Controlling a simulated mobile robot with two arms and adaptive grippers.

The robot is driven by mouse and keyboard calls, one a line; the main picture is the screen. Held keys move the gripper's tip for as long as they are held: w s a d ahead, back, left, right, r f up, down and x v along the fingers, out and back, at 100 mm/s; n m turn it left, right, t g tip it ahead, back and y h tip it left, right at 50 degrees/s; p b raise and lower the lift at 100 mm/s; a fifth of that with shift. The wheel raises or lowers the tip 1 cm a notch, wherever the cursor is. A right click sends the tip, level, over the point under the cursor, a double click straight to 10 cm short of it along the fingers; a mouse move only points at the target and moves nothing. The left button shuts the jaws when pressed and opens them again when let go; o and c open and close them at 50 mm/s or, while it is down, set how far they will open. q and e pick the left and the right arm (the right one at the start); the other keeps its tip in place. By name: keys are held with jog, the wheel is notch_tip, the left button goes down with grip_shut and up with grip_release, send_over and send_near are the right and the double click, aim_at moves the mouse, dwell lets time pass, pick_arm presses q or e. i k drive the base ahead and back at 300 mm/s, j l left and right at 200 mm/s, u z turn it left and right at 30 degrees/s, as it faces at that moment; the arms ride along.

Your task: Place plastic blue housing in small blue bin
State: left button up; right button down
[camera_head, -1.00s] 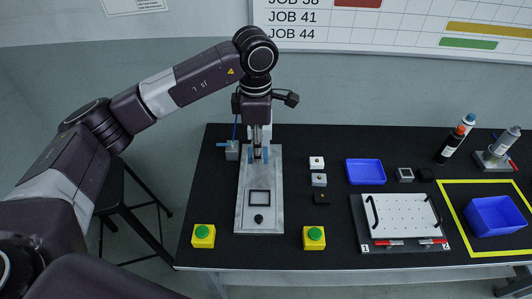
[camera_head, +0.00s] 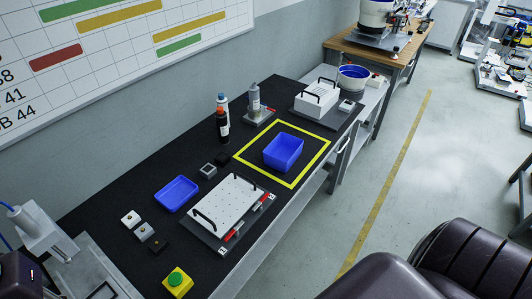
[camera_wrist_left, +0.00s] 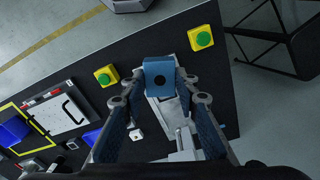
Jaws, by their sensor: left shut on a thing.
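The blue plastic housing (camera_wrist_left: 158,69), a small block with a dark round hole, is between the fingertips of my left gripper (camera_wrist_left: 160,86) in the left wrist view. The gripper is shut on it and holds it over the press fixture. In the head view the deep blue bin (camera_head: 283,153) stands inside a yellow taped square on the black table. Part of it shows at the left edge of the left wrist view (camera_wrist_left: 14,130). My left gripper is outside the head view, and my right gripper is in neither view.
A shallow blue tray (camera_head: 176,194) lies left of a white perforated plate (camera_head: 228,205) with black handles. Small blocks (camera_head: 145,232), a green button on a yellow box (camera_head: 177,283) and bottles (camera_head: 222,122) stand on the table. The press fixture (camera_head: 80,275) is at lower left.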

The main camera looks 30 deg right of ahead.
aim_at(284, 158)
jog(key=i+l+z, duration=0.1)
jog(key=z, duration=1.4)
jog(key=i+j+z, duration=0.1)
jog(key=i, duration=0.4)
jog(key=i+j+z, duration=0.1)
jog(key=i, duration=0.45)
